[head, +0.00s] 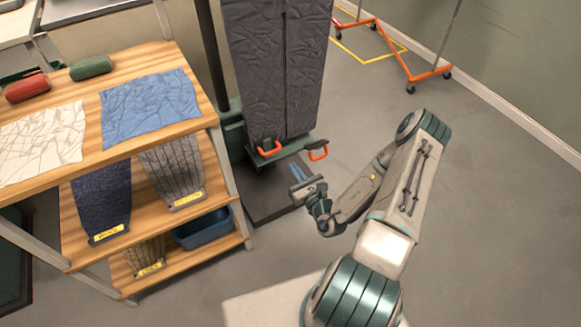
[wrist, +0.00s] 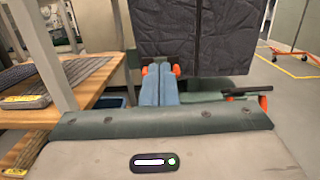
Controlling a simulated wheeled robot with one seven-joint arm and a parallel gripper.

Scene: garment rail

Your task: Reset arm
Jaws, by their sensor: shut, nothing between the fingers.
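My gripper (head: 309,187) is at the end of my bent arm, low in the middle of the head view. Its two blue fingers (wrist: 159,84) lie together in the wrist view, shut with nothing between them. The gripper points at the lower edge of a dark grey quilted hanging piece (head: 275,70), which also fills the upper middle of the wrist view (wrist: 195,35). Orange handles (head: 318,152) stick out at the bottom of that piece, just beyond the fingers. I cannot tell whether the fingers touch anything there.
A wooden shelf unit (head: 110,150) stands at left with a blue cloth (head: 150,107), a white cloth (head: 42,142), red (head: 27,88) and green (head: 91,68) rolls, hanging fabric samples and a blue bin (head: 204,229). Orange wheeled rail bases (head: 400,62) stand at back right. Floor at right is clear.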

